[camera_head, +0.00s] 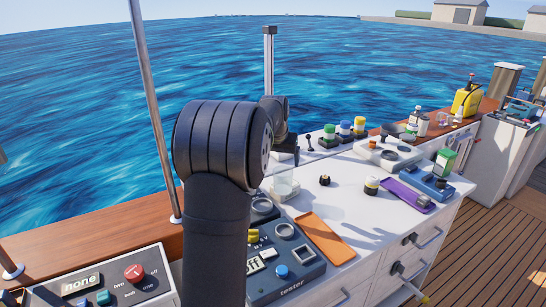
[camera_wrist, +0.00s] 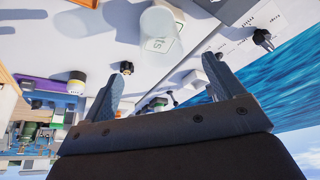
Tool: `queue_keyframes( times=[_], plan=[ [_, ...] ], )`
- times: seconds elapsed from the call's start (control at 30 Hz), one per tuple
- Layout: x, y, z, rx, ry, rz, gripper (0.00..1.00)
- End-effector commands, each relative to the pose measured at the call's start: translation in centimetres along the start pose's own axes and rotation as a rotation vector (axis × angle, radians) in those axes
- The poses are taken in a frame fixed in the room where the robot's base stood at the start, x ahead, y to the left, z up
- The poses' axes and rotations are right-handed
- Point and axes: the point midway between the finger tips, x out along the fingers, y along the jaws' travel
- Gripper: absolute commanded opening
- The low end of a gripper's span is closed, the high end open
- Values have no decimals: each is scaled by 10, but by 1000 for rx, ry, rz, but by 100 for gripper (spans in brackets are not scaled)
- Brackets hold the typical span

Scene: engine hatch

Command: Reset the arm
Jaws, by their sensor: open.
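My gripper (camera_wrist: 163,85) shows in the wrist view with its two grey fingers spread apart. Nothing is between the fingertips, and it hangs over the white worktop. A translucent jar (camera_wrist: 160,32) stands beyond the gap between them. In the head view my dark arm rises in the foreground and bends at its upper joint. My gripper is hidden behind the arm there.
The white worktop (camera_head: 345,205) holds an orange tray (camera_head: 326,238), a purple tray (camera_head: 408,195), a small black knob (camera_head: 325,180) and several capped bottles. A tester panel (camera_head: 290,270) lies near my arm. A metal pole (camera_head: 155,110) stands at left. Water lies beyond the rail.

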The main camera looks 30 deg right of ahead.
Motion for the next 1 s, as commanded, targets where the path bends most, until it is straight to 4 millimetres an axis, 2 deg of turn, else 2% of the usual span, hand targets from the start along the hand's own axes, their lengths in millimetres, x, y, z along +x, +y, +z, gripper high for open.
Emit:
queue_keyframes(
  times=[0.13, 0.27, 0.77, 0.9, 1.0],
  plan=[
    [8, 0, 0, 0, -1, 0, 86],
    [26, 0, 0, 0, -3, 1, 86],
    [125, 1, 1, 1, -1, 2, 86],
    [103, 0, -8, 1, 6, 0, 86],
    [95, 0, -11, 0, 2, 0, 86]
  ],
)
